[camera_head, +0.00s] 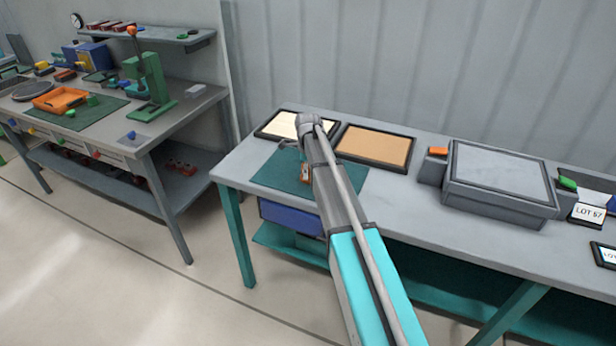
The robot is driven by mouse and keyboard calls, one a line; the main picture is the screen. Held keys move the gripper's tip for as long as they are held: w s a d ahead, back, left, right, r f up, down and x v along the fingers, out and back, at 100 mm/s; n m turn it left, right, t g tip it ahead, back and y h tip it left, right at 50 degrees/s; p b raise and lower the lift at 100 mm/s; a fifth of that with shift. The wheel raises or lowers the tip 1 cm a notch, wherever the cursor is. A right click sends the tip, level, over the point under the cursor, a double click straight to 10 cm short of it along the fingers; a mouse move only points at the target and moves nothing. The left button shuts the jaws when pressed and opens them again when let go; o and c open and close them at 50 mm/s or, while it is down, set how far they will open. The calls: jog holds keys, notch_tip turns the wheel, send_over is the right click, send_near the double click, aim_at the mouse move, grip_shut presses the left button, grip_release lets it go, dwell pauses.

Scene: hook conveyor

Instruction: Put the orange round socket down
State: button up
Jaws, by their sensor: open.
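My arm reaches over the right-hand bench, and its end is above the green mat (270,172). My gripper (291,145) is open and mostly hidden behind my own arm, with only a small part showing at the arm's left side. A small orange patch (306,174) shows at the left edge of my arm, over the mat. It may be the orange round socket, but its shape is mostly covered. I cannot tell whether it touches the mat.
A cream framed tray (277,124) and a tan framed tray (374,146) lie behind the mat. A grey lidded box (500,172) stands to the right, beside a LOT 57 sign (587,214). The left bench holds an orange tray (60,98) and a green press (150,85).

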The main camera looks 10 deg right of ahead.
jog(key=c, duration=1.3)
jog(key=shift+r, duration=0.1)
notch_tip(320, 180, up, 3)
jog(key=p, duration=0.3)
jog(key=shift+f, duration=0.2)
jog(key=shift+s+a+r+p, duration=0.1)
jog(key=shift+s+r+p, duration=1.6)
jog(key=shift+s, duration=0.65)
jog(key=shift+s+a+r+p, duration=0.1)
jog(key=shift+s+r+p, duration=1.6)
jog(key=shift+s, duration=0.6)
jog(key=shift+s+r+p, duration=1.65)
jog(key=shift+s+r, duration=0.05)
jog(key=shift+s, duration=0.65)
